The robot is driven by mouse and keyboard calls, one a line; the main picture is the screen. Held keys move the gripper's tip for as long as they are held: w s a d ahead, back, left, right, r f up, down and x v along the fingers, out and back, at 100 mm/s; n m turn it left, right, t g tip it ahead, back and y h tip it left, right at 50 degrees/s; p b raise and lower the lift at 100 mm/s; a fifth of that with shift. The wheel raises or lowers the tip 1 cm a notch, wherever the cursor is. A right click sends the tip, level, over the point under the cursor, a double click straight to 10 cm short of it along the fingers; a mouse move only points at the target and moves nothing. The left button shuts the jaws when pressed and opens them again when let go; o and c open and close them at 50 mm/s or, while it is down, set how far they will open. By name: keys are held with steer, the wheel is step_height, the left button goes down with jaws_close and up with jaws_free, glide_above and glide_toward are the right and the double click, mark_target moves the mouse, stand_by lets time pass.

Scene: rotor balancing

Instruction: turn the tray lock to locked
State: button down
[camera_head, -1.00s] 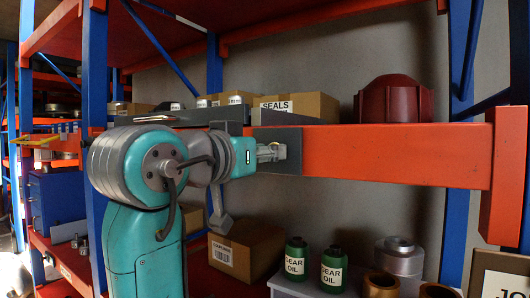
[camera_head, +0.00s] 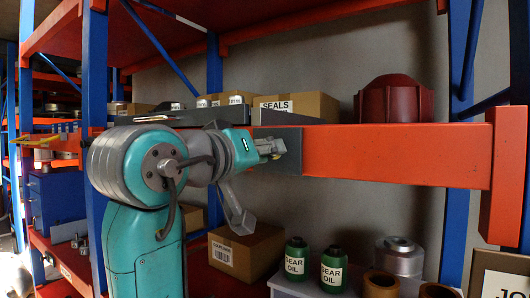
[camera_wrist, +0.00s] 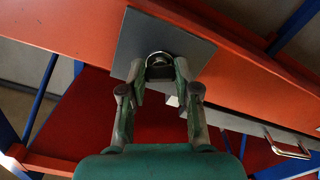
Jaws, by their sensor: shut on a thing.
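The tray lock (camera_wrist: 160,57) shows in the wrist view as a small dark knob with a light rounded rim on a grey plate (camera_wrist: 190,42). The plate also shows in the head view (camera_head: 291,158), on the orange beam. My gripper (camera_wrist: 160,75) is shut on the lock, with a green-and-grey finger on each side of it. In the head view my gripper (camera_head: 271,148) reaches right to the plate and hides the lock. The lock's marking and exact turn angle cannot be made out. A grey tray (camera_wrist: 245,125) with a metal handle lies beside my fingers in the wrist view.
The orange beam (camera_head: 400,155) runs across the front of the shelf. A dark red housing (camera_head: 394,100) and a SEALS box (camera_head: 305,106) stand behind it. Below are green gear oil cans (camera_head: 297,262) and a cardboard box (camera_head: 250,252).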

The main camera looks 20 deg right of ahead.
steer(key=n, duration=1.2)
steer(key=shift+n, duration=0.4)
stand_by(0.3)
steer(key=c, duration=0.8)
jaws_free()
steer(key=shift+c, duration=0.2)
steer(key=v, duration=1.2)
steer(key=shift+w+f, duration=0.1)
